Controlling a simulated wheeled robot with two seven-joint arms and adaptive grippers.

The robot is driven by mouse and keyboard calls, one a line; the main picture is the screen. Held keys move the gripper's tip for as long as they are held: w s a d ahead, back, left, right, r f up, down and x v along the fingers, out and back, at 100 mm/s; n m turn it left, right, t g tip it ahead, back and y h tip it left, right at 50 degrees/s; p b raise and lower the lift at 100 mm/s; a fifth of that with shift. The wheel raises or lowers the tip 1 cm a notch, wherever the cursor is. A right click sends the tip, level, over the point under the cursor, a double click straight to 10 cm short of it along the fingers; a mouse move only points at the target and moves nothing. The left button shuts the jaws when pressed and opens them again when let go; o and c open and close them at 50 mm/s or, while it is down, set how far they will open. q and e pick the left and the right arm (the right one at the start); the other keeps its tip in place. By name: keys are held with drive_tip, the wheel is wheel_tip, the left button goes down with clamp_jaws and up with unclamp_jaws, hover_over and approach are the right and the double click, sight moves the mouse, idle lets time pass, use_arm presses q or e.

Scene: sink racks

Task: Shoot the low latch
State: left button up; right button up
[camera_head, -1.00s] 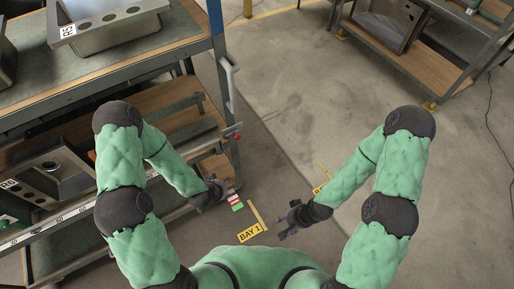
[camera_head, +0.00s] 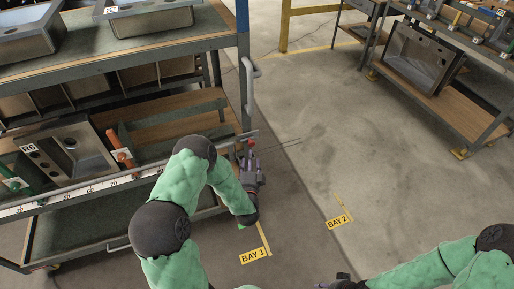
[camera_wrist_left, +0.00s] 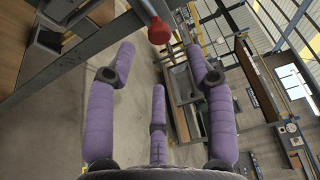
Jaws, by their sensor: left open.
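A red knob (camera_head: 251,143) sits by the right-hand corner post of the left rack, at lower shelf height, near the end of a grey bar. It looks like the latch handle. It also shows large at the top of the left wrist view (camera_wrist_left: 160,30). My left gripper (camera_head: 250,168) is just below the knob in the head view. Its three purple fingers (camera_wrist_left: 158,95) are spread and empty, and the knob is beyond their tips, apparently untouched.
The left rack holds steel sinks (camera_head: 155,18) on top and a sink marked R6 (camera_head: 70,150) below. Orange (camera_head: 121,150) and green handles stand along its front rail. Another rack (camera_head: 440,85) stands at the right. The floor between (camera_head: 330,130) is clear.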

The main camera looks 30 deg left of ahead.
sight(251, 145)
use_arm(q)
drive_tip(key=b+x, duration=0.2)
drive_tip(key=x, duration=0.7)
drive_tip(key=shift+w+b, duration=0.2)
drive_tip(key=shift+b, duration=0.1)
drive_tip(key=shift+a, duration=0.1)
clamp_jaws()
